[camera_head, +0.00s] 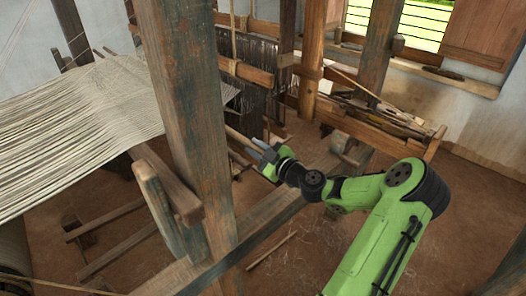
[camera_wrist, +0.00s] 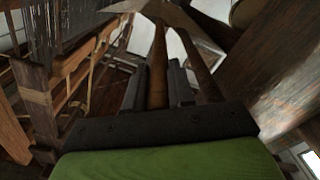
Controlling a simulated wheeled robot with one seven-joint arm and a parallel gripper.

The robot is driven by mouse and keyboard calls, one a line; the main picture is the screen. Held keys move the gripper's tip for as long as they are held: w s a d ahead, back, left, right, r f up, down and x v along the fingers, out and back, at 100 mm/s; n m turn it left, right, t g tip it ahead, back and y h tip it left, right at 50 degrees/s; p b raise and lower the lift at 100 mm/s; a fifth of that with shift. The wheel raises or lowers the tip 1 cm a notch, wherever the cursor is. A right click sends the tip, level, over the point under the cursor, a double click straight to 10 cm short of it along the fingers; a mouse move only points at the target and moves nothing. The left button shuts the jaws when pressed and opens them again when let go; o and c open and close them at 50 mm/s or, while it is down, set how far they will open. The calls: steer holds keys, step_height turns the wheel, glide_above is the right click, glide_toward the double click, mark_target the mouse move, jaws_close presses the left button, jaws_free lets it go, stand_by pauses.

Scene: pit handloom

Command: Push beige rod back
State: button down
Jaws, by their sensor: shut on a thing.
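The beige rod (camera_head: 239,137) shows as a short pale length just right of the thick wooden post; the post hides more of it. My gripper (camera_head: 260,148) is at the rod's right end, closed around it. In the wrist view the rod (camera_wrist: 158,65) runs away from me between the two dark fingers of my gripper (camera_wrist: 157,88). The rod's far end is not clear there.
A thick post (camera_head: 190,110) stands just left of my gripper. Pale warp threads (camera_head: 75,120) stretch across the left. A wooden bench (camera_head: 365,125) with loose sticks stands at the back right. A thin stick (camera_head: 271,250) lies on the open floor.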

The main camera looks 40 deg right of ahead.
steer(key=shift+a+b, duration=0.45)
steer(key=shift+a, duration=0.65)
steer(key=c, duration=1)
jaws_free()
steer(key=shift+a, duration=0.15)
steer(key=shift+o, duration=0.2)
